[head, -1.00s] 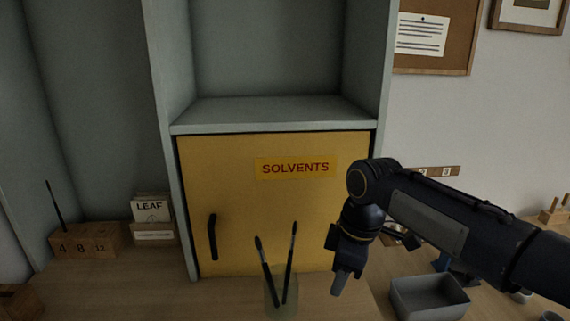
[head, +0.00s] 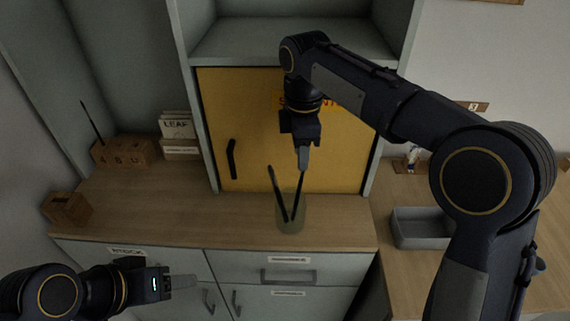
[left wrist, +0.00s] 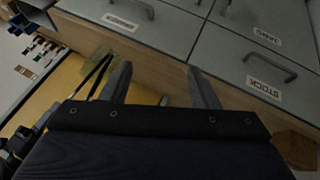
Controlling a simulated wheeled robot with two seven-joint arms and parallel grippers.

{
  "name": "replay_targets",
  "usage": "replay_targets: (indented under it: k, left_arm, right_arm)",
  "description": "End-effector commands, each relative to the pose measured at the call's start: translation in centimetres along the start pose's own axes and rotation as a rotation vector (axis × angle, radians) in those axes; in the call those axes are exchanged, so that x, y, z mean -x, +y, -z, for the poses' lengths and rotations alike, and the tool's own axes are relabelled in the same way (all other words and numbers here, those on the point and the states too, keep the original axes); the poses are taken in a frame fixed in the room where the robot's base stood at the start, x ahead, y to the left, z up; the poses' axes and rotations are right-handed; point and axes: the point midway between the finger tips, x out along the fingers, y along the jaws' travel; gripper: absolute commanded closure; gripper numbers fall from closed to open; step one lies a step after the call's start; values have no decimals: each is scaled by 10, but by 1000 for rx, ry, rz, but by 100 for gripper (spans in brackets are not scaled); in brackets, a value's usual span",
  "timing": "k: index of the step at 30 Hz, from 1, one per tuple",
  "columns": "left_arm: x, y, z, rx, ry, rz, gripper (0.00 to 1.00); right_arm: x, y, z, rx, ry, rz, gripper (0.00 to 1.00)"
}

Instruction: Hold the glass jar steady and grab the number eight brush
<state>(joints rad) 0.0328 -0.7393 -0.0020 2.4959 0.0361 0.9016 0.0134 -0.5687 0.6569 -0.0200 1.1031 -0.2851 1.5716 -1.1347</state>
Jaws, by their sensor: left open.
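The glass jar (head: 291,222) stands on the wooden counter before the yellow door, with two dark brushes leaning apart in it. The left brush (head: 276,183) is clear of my grippers. My right gripper (head: 303,160) points down over the jar, its fingertips at the top of the right brush (head: 297,198); I cannot tell whether they grip it. No size number is readable on either brush. My left gripper (head: 182,282) is open and empty, low in front of the drawers, left of the jar. In the left wrist view the jar (left wrist: 124,48) lies beyond the left finger.
A wooden block (head: 125,152) marked 4, 8 and a third number holds one upright brush at the back left. A LEAF box (head: 178,127) stands beside it. A smaller wooden block (head: 68,208) is at the left edge. A grey bin (head: 421,228) sits right of the counter.

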Motion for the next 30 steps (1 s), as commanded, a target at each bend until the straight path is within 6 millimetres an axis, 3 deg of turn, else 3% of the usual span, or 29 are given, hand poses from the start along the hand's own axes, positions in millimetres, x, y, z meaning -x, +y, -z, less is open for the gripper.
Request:
replay_targets:
  k: [1,8,14,21,25,30]
  left_arm:
    - [-1,2,0,11,-11,-8,38]
    - [-20,36,0,228,-194,-162,9]
    - [-43,87,15,593,-446,-373,9]
    - [-77,130,59,1098,-710,-595,9]
    - [-103,139,90,1382,-820,-696,9]
    - [-137,136,121,1684,-903,-790,9]
  right_arm:
    - [0,0,0,1,1,-1,64]
    - [0,0,0,0,1,-1,64]
    - [0,0,0,-1,1,-1,64]
    - [0,0,0,-1,1,-1,64]
    - [0,0,0,-1,1,-1,64]
    - [0,0,0,-1,1,-1,64]
